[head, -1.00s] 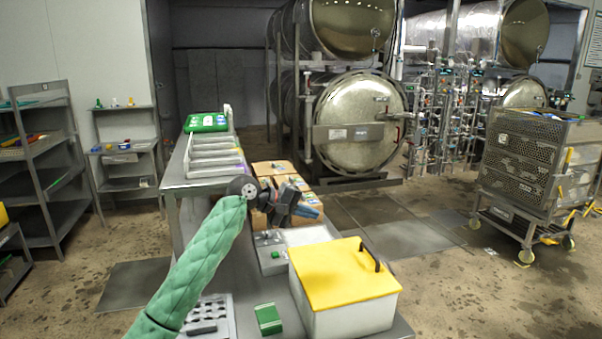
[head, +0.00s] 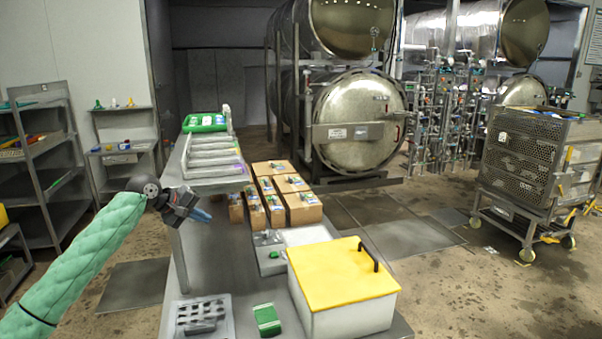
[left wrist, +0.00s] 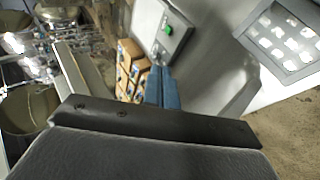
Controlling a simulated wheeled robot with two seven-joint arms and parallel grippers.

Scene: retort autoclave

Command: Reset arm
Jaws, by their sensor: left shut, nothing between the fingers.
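My left gripper (head: 202,216) is in the head view at the left edge of the steel table (head: 240,270), on an arm in a green quilted sleeve. Its blue fingers are shut with nothing between them. They also show in the left wrist view (left wrist: 162,88), close together and pointing over the table. My right gripper is not in view.
On the table are a yellow-lidded white box (head: 342,275), several cardboard boxes (head: 303,208), a grey device with a green button (head: 270,258), a green-and-white block (head: 267,320) and a grey holed tray (head: 203,316). A perforated cart (head: 530,165) stands right; shelves (head: 45,165) stand left.

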